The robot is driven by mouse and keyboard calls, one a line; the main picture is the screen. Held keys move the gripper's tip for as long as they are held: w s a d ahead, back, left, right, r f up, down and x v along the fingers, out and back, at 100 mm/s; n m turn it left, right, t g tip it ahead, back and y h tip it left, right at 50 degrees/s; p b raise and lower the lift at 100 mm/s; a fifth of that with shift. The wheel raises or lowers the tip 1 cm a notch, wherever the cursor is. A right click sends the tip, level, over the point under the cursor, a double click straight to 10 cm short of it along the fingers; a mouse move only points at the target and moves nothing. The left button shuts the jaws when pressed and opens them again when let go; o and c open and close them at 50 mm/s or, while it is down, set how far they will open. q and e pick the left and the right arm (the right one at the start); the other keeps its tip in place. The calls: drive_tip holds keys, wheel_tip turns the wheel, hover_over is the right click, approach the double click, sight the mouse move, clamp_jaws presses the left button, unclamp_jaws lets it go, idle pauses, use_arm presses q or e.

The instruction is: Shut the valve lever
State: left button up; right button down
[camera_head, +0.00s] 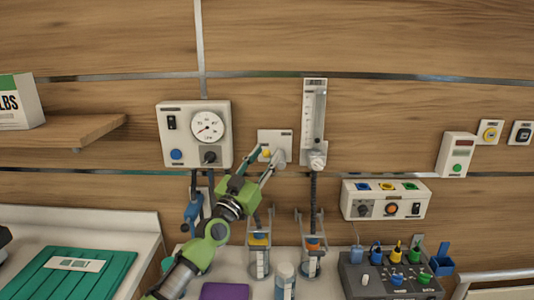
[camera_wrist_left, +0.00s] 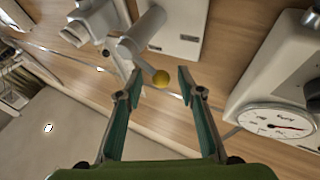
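The valve is a white wall plate (camera_head: 283,135) with a pale grey cylindrical body (camera_head: 281,157). Its lever is a thin grey arm ending in a yellow ball (camera_head: 266,153). In the left wrist view the yellow ball (camera_wrist_left: 161,79) sits between the fingertips, or just beyond them, and the cylindrical body (camera_wrist_left: 142,35) lies above it. My left gripper (camera_head: 264,162) is open, its green-padded fingers on either side of the ball. A gap shows on both sides of the ball, so I see no contact. My right gripper is not in view.
A gauge box (camera_head: 165,140) is on the wall close left of the valve, and a flowmeter (camera_head: 314,110) close right. Below are caged bottles (camera_head: 259,262), a white bottle (camera_head: 285,278) and a purple box (camera_head: 225,292). A wooden shelf (camera_head: 80,132) is at the left.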

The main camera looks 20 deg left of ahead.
use_arm(q)
drive_tip(key=shift+x, duration=0.8)
clamp_jaws()
drive_tip(key=shift+f, duration=0.1)
